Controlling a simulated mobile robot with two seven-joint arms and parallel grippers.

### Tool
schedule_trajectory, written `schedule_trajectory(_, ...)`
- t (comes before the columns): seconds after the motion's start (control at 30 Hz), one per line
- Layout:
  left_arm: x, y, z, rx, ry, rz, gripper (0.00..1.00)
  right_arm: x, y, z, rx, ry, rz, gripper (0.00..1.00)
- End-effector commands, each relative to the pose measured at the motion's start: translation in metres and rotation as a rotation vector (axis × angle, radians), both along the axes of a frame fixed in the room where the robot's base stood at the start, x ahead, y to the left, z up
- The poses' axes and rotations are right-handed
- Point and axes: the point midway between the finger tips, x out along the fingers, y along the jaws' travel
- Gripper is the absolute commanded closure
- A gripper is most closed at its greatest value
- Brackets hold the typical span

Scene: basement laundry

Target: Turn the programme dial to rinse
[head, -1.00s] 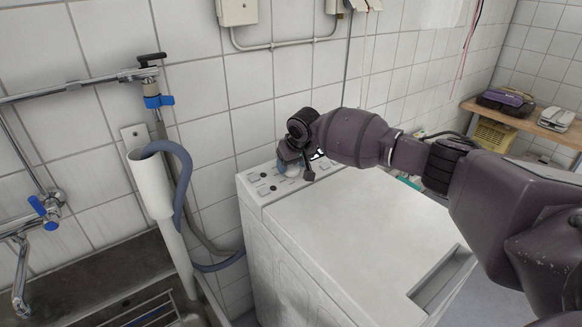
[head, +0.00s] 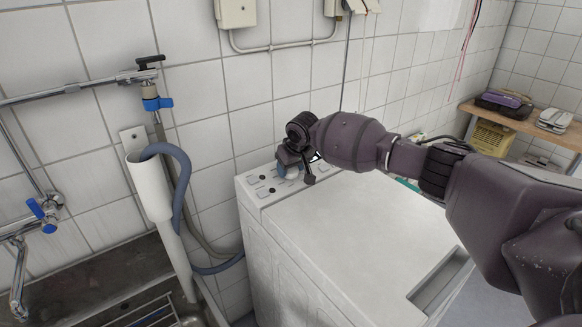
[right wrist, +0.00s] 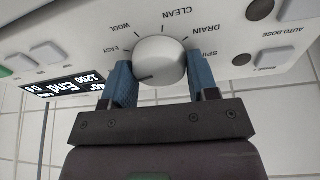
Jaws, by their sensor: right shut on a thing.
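The programme dial (right wrist: 160,62) is a round white knob on the washing machine's panel. In the right wrist view my right gripper (right wrist: 161,80) is shut on it, with one blue finger on either side. A dark mark on the dial's face points to the lower left of the picture. In the head view the right gripper (head: 289,169) is at the panel at the back of the white machine (head: 350,230). My left gripper is out of view.
Panel buttons (right wrist: 275,57) lie on either side. A sink (head: 120,275), a white drain pipe (head: 148,185) and a grey hose (head: 183,180) stand left of the machine. Its top is clear.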

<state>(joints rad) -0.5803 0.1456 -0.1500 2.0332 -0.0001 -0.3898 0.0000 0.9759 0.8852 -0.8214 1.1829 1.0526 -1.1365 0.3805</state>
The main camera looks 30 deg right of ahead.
Motion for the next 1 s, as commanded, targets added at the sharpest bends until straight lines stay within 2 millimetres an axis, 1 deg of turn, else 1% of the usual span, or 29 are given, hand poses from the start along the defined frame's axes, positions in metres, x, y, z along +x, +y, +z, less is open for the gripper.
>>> schedule_trajectory(0.27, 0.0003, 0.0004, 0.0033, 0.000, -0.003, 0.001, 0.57, -0.0005, -0.0002, 0.0002, -0.051, -0.007, 0.178, 0.70)
schedule_trajectory(1.0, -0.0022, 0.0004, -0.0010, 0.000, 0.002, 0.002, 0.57, -0.0009, -0.0004, -0.0027, -0.246, -0.033, 0.851, 0.70)
